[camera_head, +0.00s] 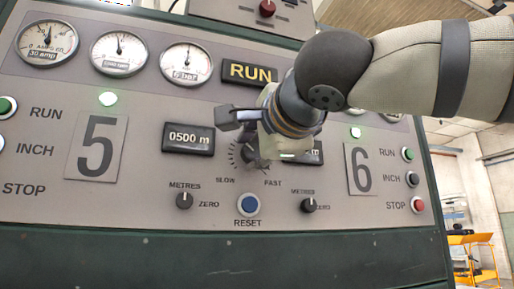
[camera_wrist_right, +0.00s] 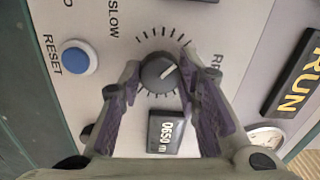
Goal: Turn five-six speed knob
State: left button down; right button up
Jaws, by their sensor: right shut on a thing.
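The speed knob (camera_wrist_right: 157,74) is round and dark with a pale pointer line, inside a ring of tick marks. In the right wrist view its pointer slants toward the upper right. My right gripper (camera_head: 247,150) is at the knob in the head view and covers most of it, with the SLOW and FAST labels just below. In the right wrist view the fingers lie on both sides of the knob, shut on it. My left gripper is not in view.
The blue RESET button (camera_head: 248,205) sits below, between two small METRES knobs (camera_head: 184,200) (camera_head: 309,205). The 0500 m display (camera_head: 188,138) is left of the gripper. Gauges (camera_head: 186,64) and the RUN sign (camera_head: 249,72) are above. The red STOP button (camera_head: 417,205) is at right.

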jog(key=m, duration=0.4)
jog(key=shift+m, duration=0.3)
jog(key=m, duration=0.4)
jog(key=shift+r+m, duration=0.2)
jog(key=shift+m, duration=0.1)
jog(key=m, duration=0.4)
jog(key=shift+s+r, duration=0.1)
jog(key=shift+r, duration=0.05)
jog(key=shift+m, duration=2.1)
jog(key=o, duration=0.9)
jog(key=shift+o, duration=1.2)
jog(key=shift+w+f, duration=0.2)
